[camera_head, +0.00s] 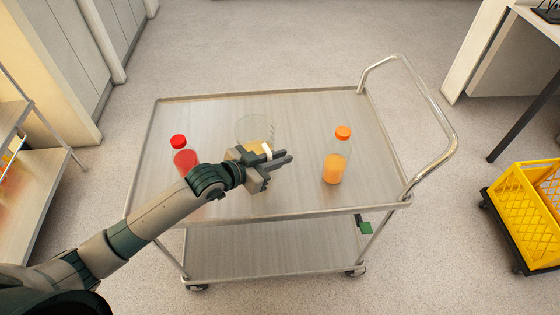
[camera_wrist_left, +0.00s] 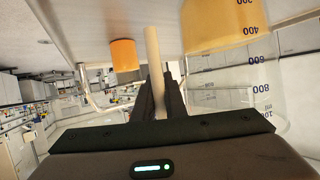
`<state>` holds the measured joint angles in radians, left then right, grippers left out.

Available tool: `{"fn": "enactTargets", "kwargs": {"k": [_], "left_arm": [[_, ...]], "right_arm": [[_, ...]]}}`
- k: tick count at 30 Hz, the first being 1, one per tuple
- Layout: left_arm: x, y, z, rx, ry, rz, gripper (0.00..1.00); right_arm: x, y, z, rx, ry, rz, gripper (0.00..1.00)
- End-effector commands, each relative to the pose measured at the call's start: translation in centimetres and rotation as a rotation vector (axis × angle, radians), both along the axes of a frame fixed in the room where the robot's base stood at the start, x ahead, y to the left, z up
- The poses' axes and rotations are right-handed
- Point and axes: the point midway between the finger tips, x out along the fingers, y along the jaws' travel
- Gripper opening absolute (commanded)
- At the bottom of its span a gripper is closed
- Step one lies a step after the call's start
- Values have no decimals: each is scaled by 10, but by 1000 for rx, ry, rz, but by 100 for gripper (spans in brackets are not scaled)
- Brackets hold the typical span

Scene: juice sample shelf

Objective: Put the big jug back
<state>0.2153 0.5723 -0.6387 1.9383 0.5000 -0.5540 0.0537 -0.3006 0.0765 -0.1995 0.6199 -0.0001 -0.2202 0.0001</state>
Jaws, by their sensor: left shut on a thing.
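The big jug (camera_head: 251,126) is a clear, graduated vessel with yellow-orange liquid in its lower part. It is over the cart's top, left of its middle, partly hidden behind my gripper. In the left wrist view the jug (camera_wrist_left: 225,75) shows at the right, its markings visible. My left gripper (camera_head: 276,160) is shut on the jug's pale upright handle (camera_wrist_left: 153,50), which shows between the fingers (camera_wrist_left: 158,95). I cannot tell whether the jug touches the cart top. My right gripper is not in view.
The metal cart (camera_head: 300,112) has a push rail (camera_head: 440,105) at right. A red-capped bottle (camera_head: 184,160) stands left of the jug, an orange-capped bottle (camera_head: 337,160) right. A shelf (camera_head: 35,185) is at far left, a yellow crate (camera_head: 525,205) at far right.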

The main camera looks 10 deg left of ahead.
Motion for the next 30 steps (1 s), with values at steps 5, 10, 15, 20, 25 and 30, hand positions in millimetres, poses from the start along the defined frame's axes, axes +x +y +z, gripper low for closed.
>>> {"fn": "enactTargets", "kwargs": {"k": [5, 10, 15, 20, 25, 30], "left_arm": [[1, 0, -16, -1, -3, 0, 0], [1, 0, -21, -2, -5, 0, 0], [1, 0, -21, -2, -5, 0, 0], [0, 0, -25, 0, 0, 0, 16], [0, 0, -25, 0, 0, 0, 30], [0, 0, -24, -1, -1, 0, 30]], "right_arm": [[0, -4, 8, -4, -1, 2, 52], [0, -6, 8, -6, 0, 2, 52], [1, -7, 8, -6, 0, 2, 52], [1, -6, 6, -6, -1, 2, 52], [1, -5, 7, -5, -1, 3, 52], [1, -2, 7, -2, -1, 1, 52]]}}
